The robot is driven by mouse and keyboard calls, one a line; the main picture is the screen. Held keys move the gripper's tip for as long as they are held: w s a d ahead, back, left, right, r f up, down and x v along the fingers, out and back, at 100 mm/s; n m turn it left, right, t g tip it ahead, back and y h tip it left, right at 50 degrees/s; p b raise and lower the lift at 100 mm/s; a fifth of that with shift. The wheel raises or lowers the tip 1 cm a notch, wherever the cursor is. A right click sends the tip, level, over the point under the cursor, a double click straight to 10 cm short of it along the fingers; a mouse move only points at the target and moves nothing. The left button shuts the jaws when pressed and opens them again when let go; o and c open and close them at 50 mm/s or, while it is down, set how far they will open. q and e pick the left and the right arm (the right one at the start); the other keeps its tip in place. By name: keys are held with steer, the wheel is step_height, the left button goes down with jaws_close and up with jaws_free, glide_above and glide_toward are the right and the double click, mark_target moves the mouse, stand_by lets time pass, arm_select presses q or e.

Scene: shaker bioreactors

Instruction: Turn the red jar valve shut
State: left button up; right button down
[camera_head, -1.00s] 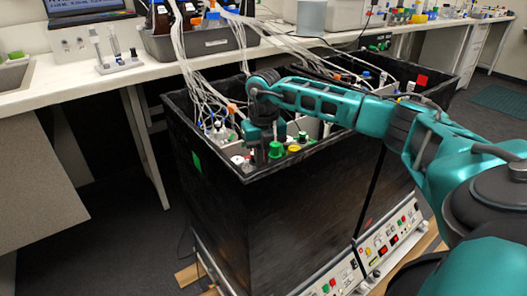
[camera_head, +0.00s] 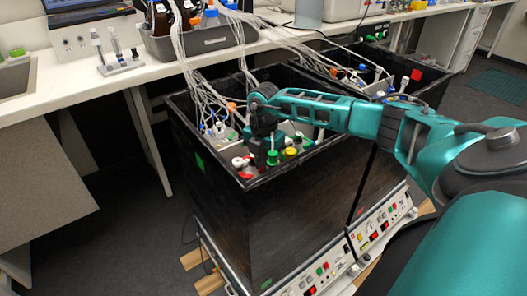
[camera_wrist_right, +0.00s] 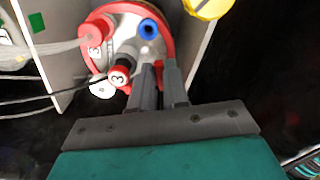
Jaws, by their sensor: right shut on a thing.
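The red-rimmed jar (camera_wrist_right: 130,48) stands in a corner of the black box, seen from above in the right wrist view. Its white lid carries a blue port, a red cap marked 3 and a red-and-black part marked 3. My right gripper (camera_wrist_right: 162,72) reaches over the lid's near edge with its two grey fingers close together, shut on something. The fingers hide most of what they hold, so the valve and its angle cannot be made out. In the head view a bit of red (camera_head: 245,175) shows below my right gripper (camera_head: 260,158). My left gripper is not in view.
A yellow cap (camera_wrist_right: 208,7) and, in the head view, a green cap (camera_head: 273,158) stand close by. Pale tubes (camera_head: 196,85) hang into the black box (camera_head: 285,215). Its walls are near the gripper. A second such box stands behind.

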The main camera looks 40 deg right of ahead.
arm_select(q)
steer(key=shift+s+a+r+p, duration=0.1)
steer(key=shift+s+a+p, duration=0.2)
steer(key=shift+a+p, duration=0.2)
arm_select(e)
steer(key=shift+r+m, duration=0.1)
steer(key=shift+m, duration=0.7)
steer(key=c, duration=1.2)
jaws_free()
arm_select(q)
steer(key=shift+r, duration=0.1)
arm_select(e)
steer(key=shift+d+r, duration=0.1)
